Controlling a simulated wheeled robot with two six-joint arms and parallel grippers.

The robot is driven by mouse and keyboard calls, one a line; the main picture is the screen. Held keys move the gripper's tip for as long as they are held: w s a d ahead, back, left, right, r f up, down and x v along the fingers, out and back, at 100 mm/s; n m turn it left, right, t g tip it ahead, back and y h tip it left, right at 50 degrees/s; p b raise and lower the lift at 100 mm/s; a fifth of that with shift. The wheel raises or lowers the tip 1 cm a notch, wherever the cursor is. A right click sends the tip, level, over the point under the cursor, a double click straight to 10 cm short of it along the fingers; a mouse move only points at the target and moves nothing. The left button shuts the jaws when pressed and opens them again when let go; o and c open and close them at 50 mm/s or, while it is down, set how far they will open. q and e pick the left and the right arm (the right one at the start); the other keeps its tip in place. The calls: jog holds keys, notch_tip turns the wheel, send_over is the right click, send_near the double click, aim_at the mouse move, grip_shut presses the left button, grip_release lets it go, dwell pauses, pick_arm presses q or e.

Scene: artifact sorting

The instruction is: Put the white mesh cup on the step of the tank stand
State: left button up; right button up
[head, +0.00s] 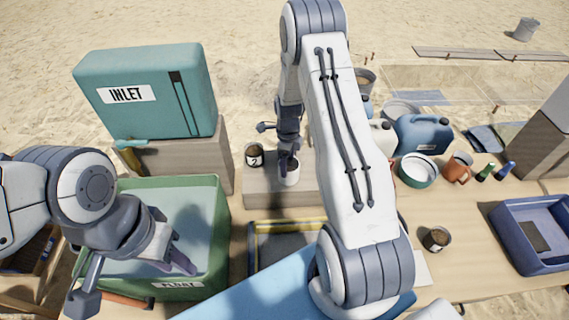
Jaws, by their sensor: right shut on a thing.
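The white mesh cup (290,176) is in the jaws of my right gripper (288,156), over the step (262,192) of the tank stand (190,160). It looks upright; I cannot tell whether its base touches the step. My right arm reaches up through the middle of the view and bends down to it. The teal INLET tank (150,90) stands on the taller block of the stand. My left gripper (182,266) hangs over the green FLOAT bin (222,235); whether its fingers are apart is unclear.
A dark cup marked 2 (254,155) stands left of the white cup. Blue and white jugs, a teal bowl (417,171), an orange mug (458,168) and a blue crate (515,232) are on the right. A small dark-filled cup (437,238) stands right of my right arm.

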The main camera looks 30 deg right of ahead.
jog(key=w+f, duration=0.1)
jog(key=w, duration=0.1)
jog(key=shift+w+f+p, duration=0.3)
jog(key=shift+w+f, duration=0.1)
notch_tip(320, 180, down, 4)
jog(key=shift+r+p, duration=0.25)
jog(key=shift+p, duration=0.65)
jog(key=shift+f, duration=0.25)
jog(key=shift+f, duration=0.2)
jog(key=o, duration=1.6)
jog(key=shift+c, duration=0.2)
